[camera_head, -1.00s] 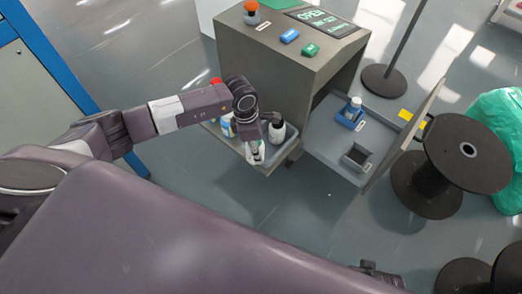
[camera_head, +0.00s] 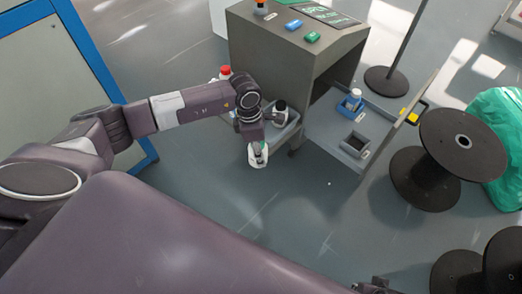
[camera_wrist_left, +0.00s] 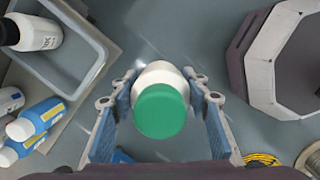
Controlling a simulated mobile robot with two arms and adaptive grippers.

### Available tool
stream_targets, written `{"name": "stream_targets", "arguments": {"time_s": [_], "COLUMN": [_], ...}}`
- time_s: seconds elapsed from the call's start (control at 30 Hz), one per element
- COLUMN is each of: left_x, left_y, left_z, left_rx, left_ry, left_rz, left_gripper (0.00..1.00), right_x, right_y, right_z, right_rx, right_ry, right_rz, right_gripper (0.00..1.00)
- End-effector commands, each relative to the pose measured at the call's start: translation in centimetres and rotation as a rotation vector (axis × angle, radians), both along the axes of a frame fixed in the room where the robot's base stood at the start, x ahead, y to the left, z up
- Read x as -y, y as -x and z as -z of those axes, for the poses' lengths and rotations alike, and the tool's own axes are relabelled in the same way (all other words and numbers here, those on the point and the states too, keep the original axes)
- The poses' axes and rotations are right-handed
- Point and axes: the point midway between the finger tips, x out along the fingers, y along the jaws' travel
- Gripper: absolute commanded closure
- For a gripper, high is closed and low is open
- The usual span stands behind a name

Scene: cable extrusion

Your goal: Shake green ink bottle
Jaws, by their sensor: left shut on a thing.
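The green ink bottle is a white bottle with a green cap (camera_wrist_left: 160,110), seen from its cap end in the left wrist view. My left gripper (camera_wrist_left: 162,92) is shut on it, with a blue-padded finger on each side. In the head view the white bottle (camera_head: 257,160) hangs below my left gripper (camera_head: 257,146), in front of the tray on the cabinet's side and clear of the floor. The fingers hide part of the bottle there. What shows at the bottom edge of the head view may be part of my right arm; its gripper cannot be made out.
A grey tray (camera_wrist_left: 95,75) holds a black-capped white bottle (camera_wrist_left: 40,33). Black spools (camera_head: 425,180) stand right. Floor in front is clear.

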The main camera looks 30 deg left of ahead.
Motion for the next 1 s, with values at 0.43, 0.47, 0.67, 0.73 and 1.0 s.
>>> {"name": "stream_targets", "arguments": {"time_s": [0.43,0.47,0.67,0.73,1.0], "left_x": [0.0,0.0,-0.2,0.0,0.0], "left_y": [0.1,0.4,-0.7,-0.1,-0.3], "left_z": [-1.1,1.2,-3.1,-2.6,2.8], "left_rx": [-0.005,-0.010,0.023,0.002,0.007], "left_ry": [0.000,-0.001,0.000,0.000,0.001], "left_rz": [-0.001,-0.002,0.003,0.000,0.000], "left_gripper": [0.88,0.88,0.88,0.88,0.88], "right_x": [-0.3,-0.3,-0.3,-0.3,-0.2], "right_y": [-0.5,-0.5,-0.1,-0.2,-0.1], "right_z": [-0.1,-0.1,0.0,0.0,0.0], "right_rx": [0.010,0.011,0.003,0.005,0.002], "right_ry": [-0.005,-0.005,-0.005,-0.005,-0.003], "right_rz": [-0.001,-0.001,-0.001,-0.001,-0.001], "right_gripper": [0.84,0.84,0.84,0.84,0.84]}}
